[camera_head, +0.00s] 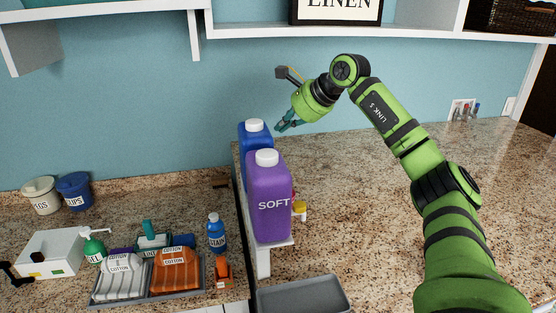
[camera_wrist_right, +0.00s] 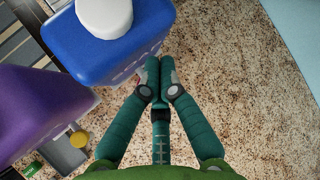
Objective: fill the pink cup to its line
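I cannot make out a pink cup in either view. A purple jug marked SOFT (camera_head: 268,205) with a white cap stands upright on a small white stand. A blue jug (camera_head: 250,142) with a white cap stands behind it, partly hidden. My right gripper (camera_head: 283,126) is just right of the blue jug, near its top. In the right wrist view, the fingertips (camera_wrist_right: 160,68) are together with nothing visible between them, close beside the blue jug (camera_wrist_right: 112,42). The purple jug (camera_wrist_right: 35,108) is at the left there. My left gripper is out of view.
A yellow-capped item (camera_head: 299,210) sits right of the purple jug, mostly hidden. A grey tray (camera_head: 302,293) lies in front. At left are folded cloths (camera_head: 176,270), a blue STAIN bottle (camera_head: 216,233) and two buckets (camera_head: 74,190). The right counter (camera_head: 350,210) is mostly clear; shelves hang above.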

